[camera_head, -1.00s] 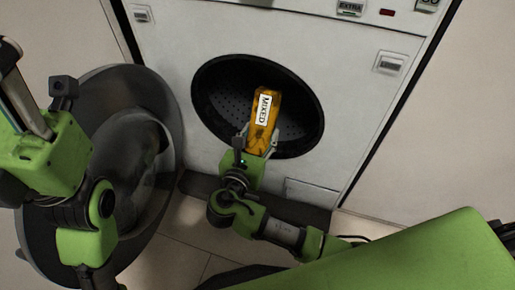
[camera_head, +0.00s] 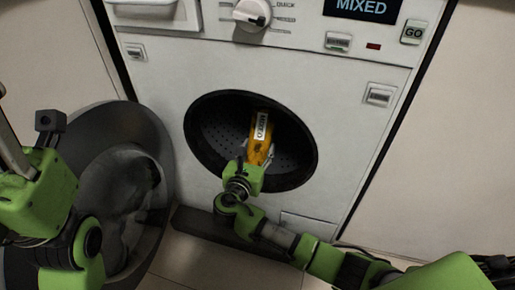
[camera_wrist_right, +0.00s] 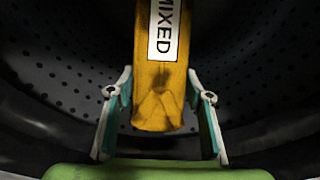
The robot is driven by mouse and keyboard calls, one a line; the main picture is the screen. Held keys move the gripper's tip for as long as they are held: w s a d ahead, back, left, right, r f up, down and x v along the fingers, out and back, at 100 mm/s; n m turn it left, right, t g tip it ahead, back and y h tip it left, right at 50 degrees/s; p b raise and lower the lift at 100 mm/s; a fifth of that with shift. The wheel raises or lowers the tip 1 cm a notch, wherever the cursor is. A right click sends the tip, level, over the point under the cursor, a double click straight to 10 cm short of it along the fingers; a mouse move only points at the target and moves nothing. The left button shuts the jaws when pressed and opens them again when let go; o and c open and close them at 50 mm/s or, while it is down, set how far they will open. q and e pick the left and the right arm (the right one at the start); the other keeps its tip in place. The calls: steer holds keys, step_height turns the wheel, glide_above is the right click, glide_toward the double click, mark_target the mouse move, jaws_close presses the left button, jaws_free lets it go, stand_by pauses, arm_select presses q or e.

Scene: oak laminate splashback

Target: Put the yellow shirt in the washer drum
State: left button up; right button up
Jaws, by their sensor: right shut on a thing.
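The yellow shirt (camera_head: 259,147) is a narrow orange-yellow folded bundle with a white "MIXED" label. It is inside the round dark opening of the washer drum (camera_head: 211,132). My right gripper (camera_head: 257,160) is shut on the shirt's near end, and its arm reaches in over the lower rim. In the right wrist view the shirt (camera_wrist_right: 160,105) stands between the two fingers (camera_wrist_right: 160,90), with the perforated drum wall (camera_wrist_right: 60,75) behind it. My left gripper (camera_head: 14,150) is cut off by the left edge, its fingertips out of view.
The open round washer door (camera_head: 150,165) hangs left of the opening, close to my left arm. The white washer front (camera_head: 340,100) carries a dial (camera_head: 252,14), a "MIXED" display (camera_head: 361,8) and a GO button (camera_head: 413,32). Tiled floor (camera_head: 200,265) lies below.

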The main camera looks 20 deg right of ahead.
steer(key=shift+f, duration=0.2)
steer(key=o, duration=1.3)
steer(key=shift+s, duration=0.1)
steer(key=v, duration=1.2)
